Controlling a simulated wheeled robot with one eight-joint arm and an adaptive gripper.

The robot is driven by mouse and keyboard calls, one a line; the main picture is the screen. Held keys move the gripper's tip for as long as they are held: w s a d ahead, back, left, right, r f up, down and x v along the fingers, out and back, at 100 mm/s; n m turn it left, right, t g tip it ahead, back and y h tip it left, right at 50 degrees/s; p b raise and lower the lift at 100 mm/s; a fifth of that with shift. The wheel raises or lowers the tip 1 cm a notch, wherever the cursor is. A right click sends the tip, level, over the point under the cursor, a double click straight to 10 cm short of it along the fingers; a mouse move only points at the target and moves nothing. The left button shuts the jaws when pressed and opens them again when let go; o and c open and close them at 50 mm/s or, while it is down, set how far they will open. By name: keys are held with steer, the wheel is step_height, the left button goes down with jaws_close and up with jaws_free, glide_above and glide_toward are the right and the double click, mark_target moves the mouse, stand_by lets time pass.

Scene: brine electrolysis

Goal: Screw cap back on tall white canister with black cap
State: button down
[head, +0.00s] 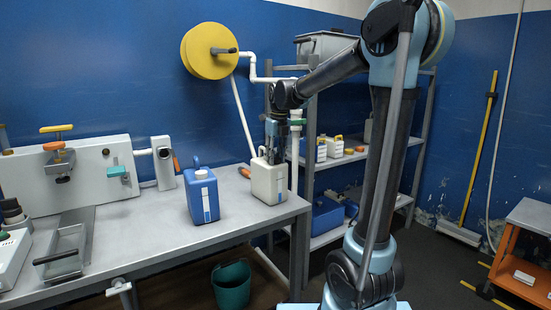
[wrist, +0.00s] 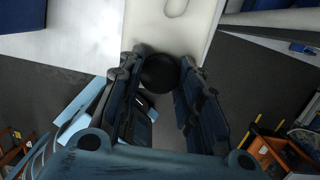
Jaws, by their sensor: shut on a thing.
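The tall white canister (head: 268,184) stands upright on the bench near its right end, beside a blue canister. In the wrist view the white canister (wrist: 175,25) is seen from above, with its moulded handle at the top of the picture. The black cap (wrist: 158,72) sits between my fingertips at the canister's near edge. My gripper (head: 275,150) points down over the canister top, and in the wrist view my gripper (wrist: 160,78) is shut on the black cap. The cap's underside and any thread contact are hidden, so I cannot tell how it is seated.
The blue canister (head: 202,196) stands close on the left. An orange-handled tool (head: 244,172) lies behind, between the canisters. Metal shelving (head: 310,200) with bottles is to the right. A green bucket (head: 231,285) is below the bench. The bench front (head: 150,240) is clear.

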steer(key=shift+m, duration=0.6)
steer(key=c, duration=1.1)
jaws_free()
steer(key=shift+o, duration=0.2)
steer(key=shift+r, duration=2.25)
